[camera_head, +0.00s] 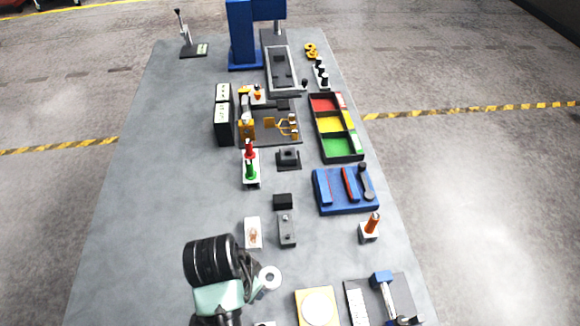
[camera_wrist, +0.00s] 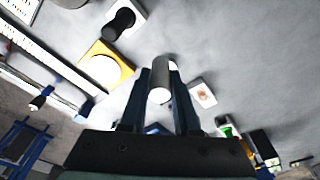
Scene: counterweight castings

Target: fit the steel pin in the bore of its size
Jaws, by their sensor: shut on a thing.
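My gripper (camera_wrist: 163,82) is shut on the steel pin (camera_wrist: 161,75), a grey cylinder with a bright end, held between the two dark fingers in the wrist view. In the head view my gripper (camera_head: 252,287) is at the near part of the table, partly hidden by my arm; the pin cannot be made out for sure there. A pale ring-shaped thing (camera_head: 269,277) shows right beside the gripper. A grey block (camera_head: 286,229) with two round features on top stands farther up the table, apart from the gripper. I cannot tell whether these features are bores.
A yellow block with a white disc (camera_head: 316,307) lies to the right of the gripper. A picture card (camera_head: 252,233) lies beyond it. An orange-handled tool on a stand (camera_head: 370,228) and a blue tray (camera_head: 346,190) are at the right.

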